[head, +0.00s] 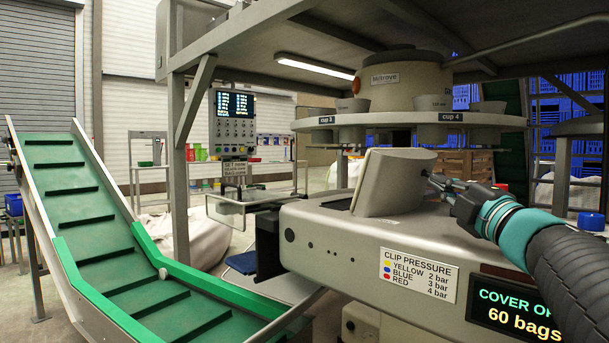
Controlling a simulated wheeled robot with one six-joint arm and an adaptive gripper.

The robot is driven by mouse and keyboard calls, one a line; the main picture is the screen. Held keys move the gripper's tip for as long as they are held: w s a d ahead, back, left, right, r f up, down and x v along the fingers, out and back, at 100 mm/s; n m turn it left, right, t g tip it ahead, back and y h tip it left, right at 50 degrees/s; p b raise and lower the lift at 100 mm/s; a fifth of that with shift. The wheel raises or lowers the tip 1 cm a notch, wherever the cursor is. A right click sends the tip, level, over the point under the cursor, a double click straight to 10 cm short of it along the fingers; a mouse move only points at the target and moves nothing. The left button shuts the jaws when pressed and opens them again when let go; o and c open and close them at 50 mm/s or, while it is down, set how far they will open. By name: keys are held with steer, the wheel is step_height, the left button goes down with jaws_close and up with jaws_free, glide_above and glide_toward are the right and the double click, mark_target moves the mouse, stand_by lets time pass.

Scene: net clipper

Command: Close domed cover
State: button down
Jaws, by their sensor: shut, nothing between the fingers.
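The domed cover (396,183) is a beige rounded lid on top of the net clipper machine (345,233). It stands tilted up, with a dark opening showing at its left foot, so it is open. My gripper (431,176) is at the cover's right side, its fingertips shut and at or very near the cover's surface. I cannot tell whether they touch it. My arm reaches in from the lower right. The screen (520,312) on the machine's front reads "COVER OP", partly hidden by my arm, and "60 bags".
A carousel ring (410,121) with cups hangs above the cover. A green conveyor (95,235) slopes down at the left. A grey frame post (179,170) stands between them. A control panel (233,122) is behind. Blue crates (470,95) are at the back right.

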mark_target(396, 157)
steer(key=p+x, duration=0.1)
steer(key=x, duration=1.1)
steer(key=shift+w+r, duration=0.1)
steer(key=shift+w, duration=0.05)
steer(key=shift+a+r, duration=0.1)
